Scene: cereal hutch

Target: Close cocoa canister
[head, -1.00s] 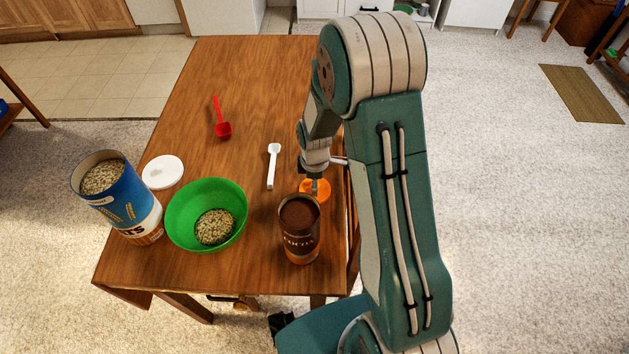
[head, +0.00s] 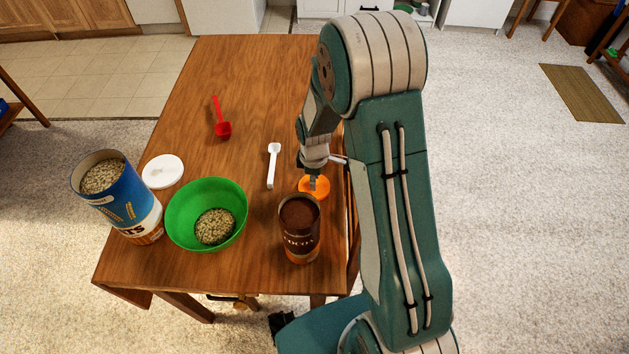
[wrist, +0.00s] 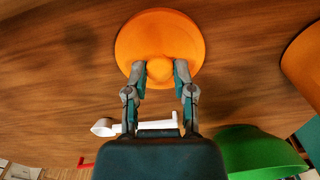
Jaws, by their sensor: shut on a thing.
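The cocoa canister (head: 300,241) stands upright and open near the table's front right corner, with brown powder showing at its top. The orange lid (head: 318,192) is just behind it, apart from the canister mouth. My gripper (head: 313,181) is shut on the lid's round knob. In the wrist view, the gripper (wrist: 160,72) has a fingertip on each side of the knob, and the orange lid (wrist: 160,30) shows as a full disc. A darker patch on the wood left of it looks like a shadow. An orange part of the canister (wrist: 306,62) shows at the right edge.
A green bowl (head: 180,225) with oats stands left of the canister. A blue oats container (head: 126,203) and a white lid (head: 163,171) are farther left. A white scoop (head: 271,170) and a red scoop (head: 222,128) lie on the wooden table (head: 250,80). The table's back is clear.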

